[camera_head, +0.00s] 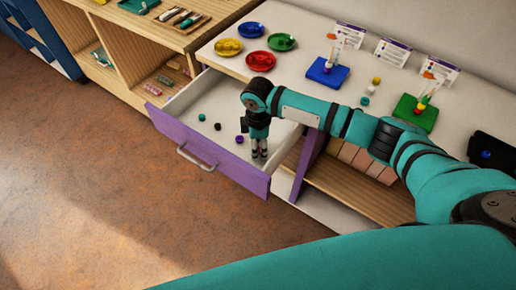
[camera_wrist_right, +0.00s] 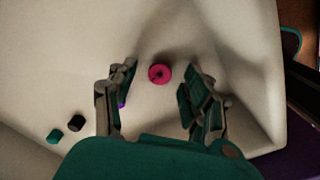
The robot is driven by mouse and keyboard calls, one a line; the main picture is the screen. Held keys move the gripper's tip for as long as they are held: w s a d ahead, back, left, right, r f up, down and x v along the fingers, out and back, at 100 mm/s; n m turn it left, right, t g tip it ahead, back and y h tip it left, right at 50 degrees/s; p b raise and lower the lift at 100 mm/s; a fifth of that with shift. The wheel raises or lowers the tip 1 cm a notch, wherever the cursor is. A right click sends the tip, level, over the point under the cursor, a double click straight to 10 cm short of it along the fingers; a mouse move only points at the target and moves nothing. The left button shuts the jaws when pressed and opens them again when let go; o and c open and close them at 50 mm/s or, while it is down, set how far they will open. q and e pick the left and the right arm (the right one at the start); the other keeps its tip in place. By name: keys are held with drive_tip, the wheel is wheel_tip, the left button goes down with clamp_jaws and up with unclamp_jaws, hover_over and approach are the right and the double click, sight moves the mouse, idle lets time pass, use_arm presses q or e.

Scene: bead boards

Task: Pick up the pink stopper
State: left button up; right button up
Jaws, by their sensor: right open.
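The pink stopper (camera_wrist_right: 159,74) is a small round piece with a dark spot in its middle. It lies on the pale floor of the open drawer (camera_head: 223,97). In the wrist view it sits between the two fingers of my right gripper (camera_wrist_right: 163,82), with clear space on both sides. In the head view my right gripper (camera_head: 260,154) points down into the drawer near its front wall, and I cannot see the stopper there. The gripper is open and holds nothing. My left gripper is not in view.
In the drawer are a teal bead (camera_head: 202,117), a black bead (camera_head: 217,127) and a purple bead (camera_head: 239,139), partly hidden by a finger in the wrist view. The purple drawer front (camera_head: 205,150) stands close. Colored dishes and bead boards (camera_head: 327,72) stand on the counter above.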

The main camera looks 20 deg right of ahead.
drive_tip(key=shift+f, duration=0.4)
drive_tip(key=c, duration=0.8)
